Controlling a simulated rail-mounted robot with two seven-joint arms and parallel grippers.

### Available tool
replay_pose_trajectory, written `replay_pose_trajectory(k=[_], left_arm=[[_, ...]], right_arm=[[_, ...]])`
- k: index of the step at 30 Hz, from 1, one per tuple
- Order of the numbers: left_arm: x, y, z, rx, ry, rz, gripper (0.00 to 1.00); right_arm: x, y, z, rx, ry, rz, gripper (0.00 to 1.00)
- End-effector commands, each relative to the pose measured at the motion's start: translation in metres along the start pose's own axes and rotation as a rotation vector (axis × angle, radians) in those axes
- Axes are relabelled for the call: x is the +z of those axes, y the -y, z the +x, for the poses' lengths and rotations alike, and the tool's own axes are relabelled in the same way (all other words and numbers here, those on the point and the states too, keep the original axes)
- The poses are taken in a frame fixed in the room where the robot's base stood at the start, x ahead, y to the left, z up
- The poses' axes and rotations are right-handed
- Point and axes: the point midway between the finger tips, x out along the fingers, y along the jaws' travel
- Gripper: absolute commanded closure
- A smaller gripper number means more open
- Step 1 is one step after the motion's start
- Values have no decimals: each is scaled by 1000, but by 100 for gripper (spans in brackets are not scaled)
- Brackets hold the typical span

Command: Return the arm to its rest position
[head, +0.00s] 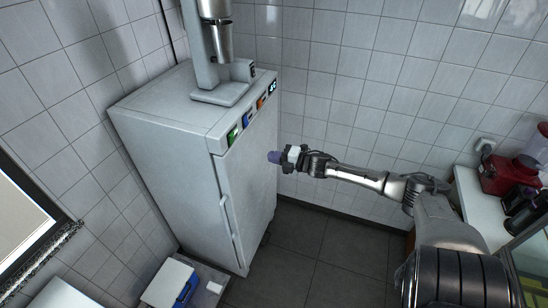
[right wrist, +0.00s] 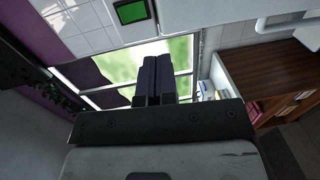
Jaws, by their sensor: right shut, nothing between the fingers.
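My right arm comes in from the lower right of the head view and stretches left. Its gripper (head: 274,157) is in the air in front of the upper right part of a white cabinet (head: 165,140). In the right wrist view the two dark fingers of the gripper (right wrist: 155,80) lie together, shut, with nothing between them. The cabinet's door is closed, with a long vertical handle (head: 230,217). I cannot tell the exact gap between the gripper and the cabinet. My left gripper is not in view.
A metal dispenser (head: 213,45) stands on the cabinet. A counter (head: 468,195) at the right holds a red appliance (head: 497,175) and dark items. A white and blue box (head: 168,283) sits low in front. Grey floor (head: 310,262) is clear right of the cabinet.

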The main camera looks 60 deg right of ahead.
Motion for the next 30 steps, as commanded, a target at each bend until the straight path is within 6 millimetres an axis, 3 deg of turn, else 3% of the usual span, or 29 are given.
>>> replay_pose_trajectory(k=[17, 24, 27, 30], left_arm=[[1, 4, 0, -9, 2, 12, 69], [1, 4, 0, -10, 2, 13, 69], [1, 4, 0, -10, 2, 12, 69], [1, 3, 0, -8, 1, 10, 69]], right_arm=[[2, 2, 0, -9, 15, 46, 100], [49, 31, -10, -173, 350, 203, 100], [55, 36, -16, -233, 513, 270, 100], [47, 39, -23, -283, 655, 327, 100]])
